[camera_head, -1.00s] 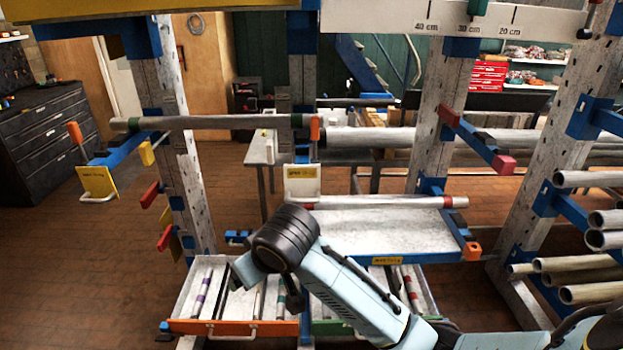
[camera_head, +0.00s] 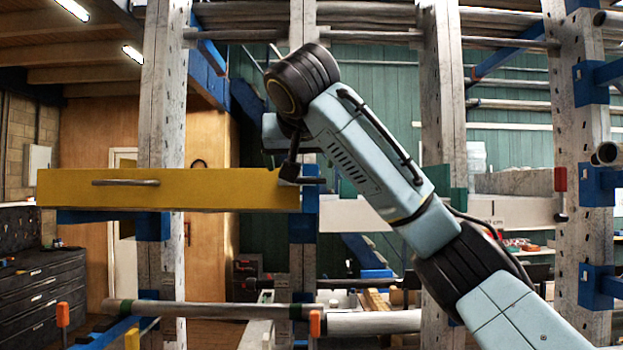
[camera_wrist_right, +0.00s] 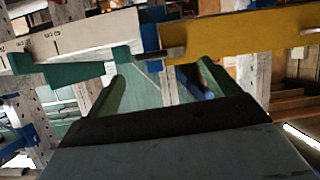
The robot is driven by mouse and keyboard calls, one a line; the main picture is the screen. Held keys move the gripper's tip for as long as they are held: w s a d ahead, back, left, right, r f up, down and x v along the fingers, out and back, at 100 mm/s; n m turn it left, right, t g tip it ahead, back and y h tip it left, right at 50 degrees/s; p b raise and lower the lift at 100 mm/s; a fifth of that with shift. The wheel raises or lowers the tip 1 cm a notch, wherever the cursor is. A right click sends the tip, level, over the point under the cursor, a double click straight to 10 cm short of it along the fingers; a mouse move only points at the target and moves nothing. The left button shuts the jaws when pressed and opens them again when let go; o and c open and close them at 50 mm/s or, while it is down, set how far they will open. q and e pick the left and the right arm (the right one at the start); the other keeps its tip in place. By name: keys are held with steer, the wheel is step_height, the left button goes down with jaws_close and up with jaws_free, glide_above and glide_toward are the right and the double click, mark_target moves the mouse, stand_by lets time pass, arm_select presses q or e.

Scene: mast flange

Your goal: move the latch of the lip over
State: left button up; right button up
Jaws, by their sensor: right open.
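The lip is a long yellow panel (camera_head: 170,189) with a grey handle bar, left of centre in the head view. A small grey bar that looks like its latch (camera_head: 312,181) lies at its right end, by a blue upright. In the wrist view, which is upside down, the yellow lip (camera_wrist_right: 240,38) is at the right and the bar (camera_wrist_right: 173,53) at its left end. My right gripper (camera_wrist_right: 162,72) is open, its two green fingers apart near that end with nothing held. In the head view my wrist hides most of it. My left gripper is not in view.
A white ruler board (camera_wrist_right: 75,37) continues beside the lip, with a teal block (camera_wrist_right: 120,60) standing off its edge. Grey perforated posts (camera_head: 162,110) and blue brackets surround the arm. A horizontal pipe (camera_head: 200,309) lies lower down. Long bars fill the rack above.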

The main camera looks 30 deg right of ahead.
mark_target(302, 181)
steer(key=shift+m, duration=0.4)
steer(key=w+d+p, duration=0.1)
steer(key=w+d, duration=0.1)
steer(key=w, duration=0.1)
steer(key=w+d+f+p, duration=0.1)
steer(key=w+d+p, duration=0.1)
steer(key=w+d, duration=0.1)
steer(key=w+d+f+p, duration=0.1)
steer(key=w+d+p, duration=0.1)
steer(key=w, duration=0.1)
steer(key=shift+d, duration=0.4)
steer(key=shift+s, duration=0.1)
steer(key=c, duration=1.4)
